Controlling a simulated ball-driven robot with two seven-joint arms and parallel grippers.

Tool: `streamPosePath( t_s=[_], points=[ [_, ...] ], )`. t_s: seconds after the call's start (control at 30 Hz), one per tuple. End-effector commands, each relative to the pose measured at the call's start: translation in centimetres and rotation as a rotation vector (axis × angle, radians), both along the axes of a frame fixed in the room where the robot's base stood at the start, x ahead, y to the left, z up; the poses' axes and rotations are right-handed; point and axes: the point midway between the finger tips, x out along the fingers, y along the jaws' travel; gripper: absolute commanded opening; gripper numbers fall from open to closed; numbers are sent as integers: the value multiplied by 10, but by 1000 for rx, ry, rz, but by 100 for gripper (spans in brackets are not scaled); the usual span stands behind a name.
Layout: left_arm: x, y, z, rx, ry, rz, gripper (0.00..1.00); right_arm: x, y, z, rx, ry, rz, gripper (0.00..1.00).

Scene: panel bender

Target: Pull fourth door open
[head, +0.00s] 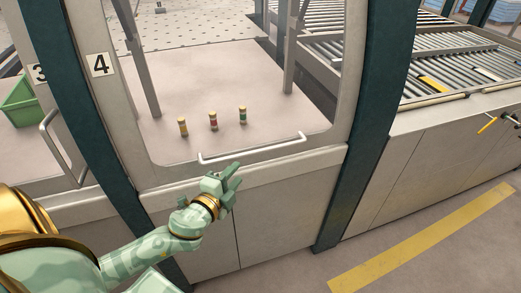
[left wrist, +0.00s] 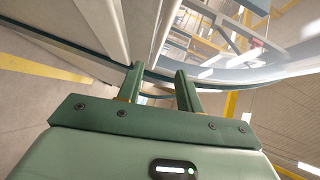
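The fourth door (head: 165,178) is a pale framed panel with a large window, below and right of the "4" label (head: 100,64). It looks closed, flush between two dark teal posts. Its pale bar handle (head: 252,152) runs along the lower frame. My left gripper (head: 234,174) is just below the handle's left half, fingers pointing up and right, and appears apart from the handle. In the left wrist view its two green fingers (left wrist: 160,88) are spread with nothing clearly between them. My right gripper is not in view.
Behind the window stand three small banded cylinders (head: 213,120) on a flat surface. The third door's handle (head: 62,145) and a green bin (head: 20,103) are at left. A roller conveyor (head: 450,65) is at right. A yellow floor stripe (head: 420,240) crosses open floor.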

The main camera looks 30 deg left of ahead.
Motion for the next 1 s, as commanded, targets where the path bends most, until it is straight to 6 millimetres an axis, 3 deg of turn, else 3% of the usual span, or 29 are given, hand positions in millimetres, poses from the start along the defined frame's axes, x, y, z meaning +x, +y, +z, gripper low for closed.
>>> streamPosePath(
  t_s=[0.3, 0.5, 0.7, 0.93, 0.97, 1.0],
  points=[
    [82, 6, -10, 0, -3, 1, 36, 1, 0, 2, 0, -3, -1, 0],
    [116, 8, -17, -2, 0, 1, 36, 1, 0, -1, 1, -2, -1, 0],
    [129, 9, -18, -2, 2, 0, 36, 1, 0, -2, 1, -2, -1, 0],
    [129, 9, -18, -2, 2, 0, 36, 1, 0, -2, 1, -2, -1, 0],
    [129, 9, -18, -2, 2, 0, 33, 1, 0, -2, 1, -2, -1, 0],
    [129, 9, -18, -2, 2, 0, 22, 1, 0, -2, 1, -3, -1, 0]
  ],
)
